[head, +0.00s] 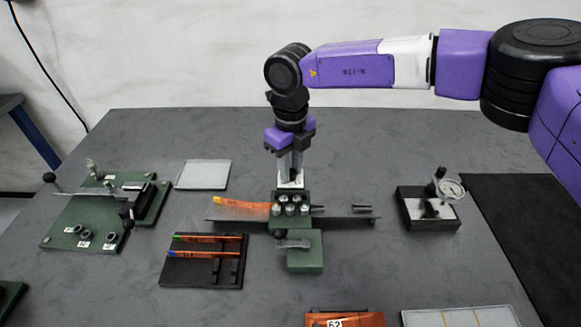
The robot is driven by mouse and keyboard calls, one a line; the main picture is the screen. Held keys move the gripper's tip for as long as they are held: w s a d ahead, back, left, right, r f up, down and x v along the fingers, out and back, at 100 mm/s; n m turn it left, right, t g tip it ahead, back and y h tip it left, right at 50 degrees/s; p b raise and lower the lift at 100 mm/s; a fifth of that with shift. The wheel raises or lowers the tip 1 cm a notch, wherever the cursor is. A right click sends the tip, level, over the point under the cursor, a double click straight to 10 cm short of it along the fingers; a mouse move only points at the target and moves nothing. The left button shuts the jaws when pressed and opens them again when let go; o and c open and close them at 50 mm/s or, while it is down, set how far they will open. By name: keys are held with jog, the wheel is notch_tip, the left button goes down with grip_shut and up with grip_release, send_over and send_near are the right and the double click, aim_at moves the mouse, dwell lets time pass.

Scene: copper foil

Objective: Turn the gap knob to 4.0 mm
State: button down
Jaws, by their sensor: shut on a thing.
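A green roller unit (292,222) with several pale rollers on its front stands at the middle of the table. A copper strip (240,207) with a yellow-orange end lies on its left side. A white plate (299,184) shows at the top of the unit. My gripper (290,178) points straight down at this plate, its fingers close together on the gap knob. The knob is mostly hidden between the fingers. The knob's scale is too small to read, so I cannot tell its setting.
A black rack (203,282) with copper strips is in front. A green fixture (85,222) and a grey tray (202,175) are at the left. A dial gauge (451,189) on a dark block is at the right.

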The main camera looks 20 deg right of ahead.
jog(key=c, duration=1.2)
grip_release()
jog(key=shift+r, duration=3.95)
jog(key=shift+s+f, duration=0.1)
